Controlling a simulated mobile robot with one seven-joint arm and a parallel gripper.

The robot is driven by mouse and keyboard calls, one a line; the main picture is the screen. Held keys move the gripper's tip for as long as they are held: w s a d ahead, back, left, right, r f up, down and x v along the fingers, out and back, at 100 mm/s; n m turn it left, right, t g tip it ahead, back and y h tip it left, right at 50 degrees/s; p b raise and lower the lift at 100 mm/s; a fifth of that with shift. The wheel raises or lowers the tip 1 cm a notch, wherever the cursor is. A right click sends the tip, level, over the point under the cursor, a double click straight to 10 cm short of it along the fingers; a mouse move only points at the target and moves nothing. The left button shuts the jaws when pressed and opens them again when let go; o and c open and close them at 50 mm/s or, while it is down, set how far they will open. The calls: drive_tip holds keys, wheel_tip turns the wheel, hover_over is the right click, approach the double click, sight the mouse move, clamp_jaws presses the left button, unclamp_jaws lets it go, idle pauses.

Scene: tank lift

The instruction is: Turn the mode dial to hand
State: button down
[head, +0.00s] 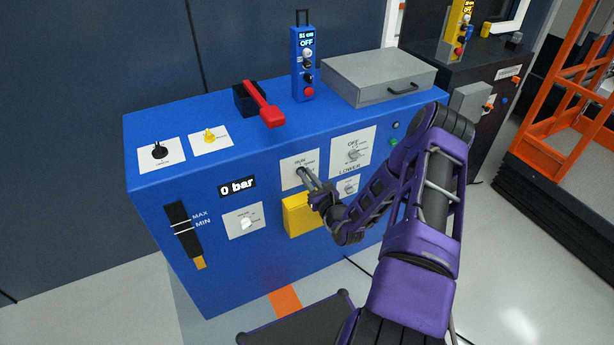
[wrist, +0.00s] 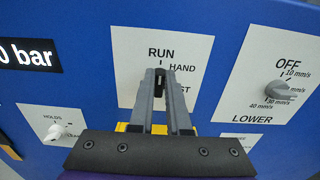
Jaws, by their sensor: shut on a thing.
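The mode dial (wrist: 159,78) is a small dark knob on a white plate (wrist: 130,55) marked RUN at the top, HAND at the upper right and a partly hidden word ending in ST below. The plate also shows in the head view (head: 289,178), on the front of the blue cabinet (head: 150,215). My gripper (wrist: 159,76) is shut on the dial, one grey finger on each side. In the head view my gripper (head: 304,175) reaches the plate from the lower right. The dial looks upright, towards RUN, but the fingers hide most of it.
A grey speed dial (wrist: 279,90) marked OFF and mm/s sits to the right. A pale knob (head: 246,223) is at the lower left, under the 0 bar display (head: 237,187). A yellow box (head: 297,222) sits below the dial.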

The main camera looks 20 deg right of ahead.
drive_tip(key=shift+d+f+m+p, duration=0.15)
drive_tip(key=shift+m+p, duration=0.45)
drive_tip(key=shift+m, duration=1.35)
drive_tip(key=shift+d+f+m+p, duration=0.15)
drive_tip(key=shift+m+p, duration=0.5)
drive_tip(key=shift+m, duration=1.35)
drive_tip(key=shift+d+f+m+p, duration=0.15)
drive_tip(key=shift+m+p, duration=0.45)
drive_tip(key=shift+m, duration=1.35)
drive_tip(key=shift+d, duration=0.1)
drive_tip(key=c, duration=0.9)
unclamp_jaws()
drive_tip(key=shift+s, duration=0.15)
